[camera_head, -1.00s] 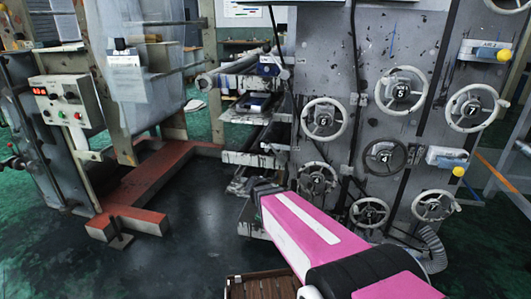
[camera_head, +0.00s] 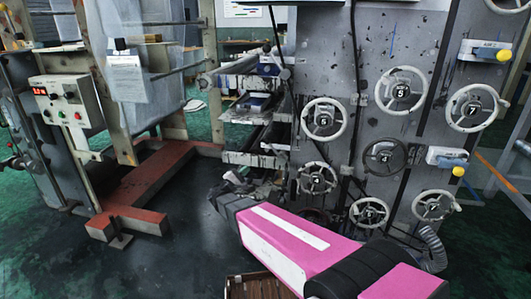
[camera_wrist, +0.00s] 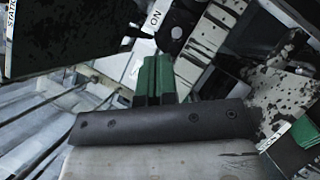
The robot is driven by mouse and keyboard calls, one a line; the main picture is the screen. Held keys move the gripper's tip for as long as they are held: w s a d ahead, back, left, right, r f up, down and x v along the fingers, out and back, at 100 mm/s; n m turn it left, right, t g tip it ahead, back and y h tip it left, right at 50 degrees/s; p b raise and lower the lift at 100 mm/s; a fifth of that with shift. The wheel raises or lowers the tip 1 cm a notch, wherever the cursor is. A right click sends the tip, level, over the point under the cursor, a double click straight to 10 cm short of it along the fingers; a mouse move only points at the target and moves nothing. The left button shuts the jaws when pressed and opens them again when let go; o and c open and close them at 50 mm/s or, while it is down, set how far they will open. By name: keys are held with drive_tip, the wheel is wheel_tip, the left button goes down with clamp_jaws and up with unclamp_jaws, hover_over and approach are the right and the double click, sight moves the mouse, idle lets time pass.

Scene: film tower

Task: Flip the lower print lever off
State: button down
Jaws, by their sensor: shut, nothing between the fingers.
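My gripper (camera_wrist: 154,80) shows in the wrist view as two green fingertips pressed together, with nothing between them. A white "ON" label (camera_wrist: 155,19) lies just beyond the tips, above them in the picture. A dark plate with a round hole (camera_wrist: 177,33) is right of the label. I cannot tell for sure which part is the lower print lever; its handle is not clearly seen. In the head view the print unit (camera_head: 255,140) stands left of the grey panel, and my pink arm reaches low towards its foot. The fingertips cannot be made out there.
A red floor frame (camera_head: 150,190) and a control box (camera_head: 62,102) are at the left. In the wrist view, a black panel (camera_wrist: 70,30) overhangs the upper left.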

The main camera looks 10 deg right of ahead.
sight(275, 151)
drive_tip(key=shift+w, duration=0.1)
idle(0.3)
drive_tip(key=s+d+r+x, duration=0.1)
drive_tip(key=s+x, duration=0.1)
drive_tip(key=x, duration=1)
drive_tip(key=shift+d+r, duration=0.3)
drive_tip(key=shift+r, duration=0.1)
drive_tip(key=shift+w, duration=0.1)
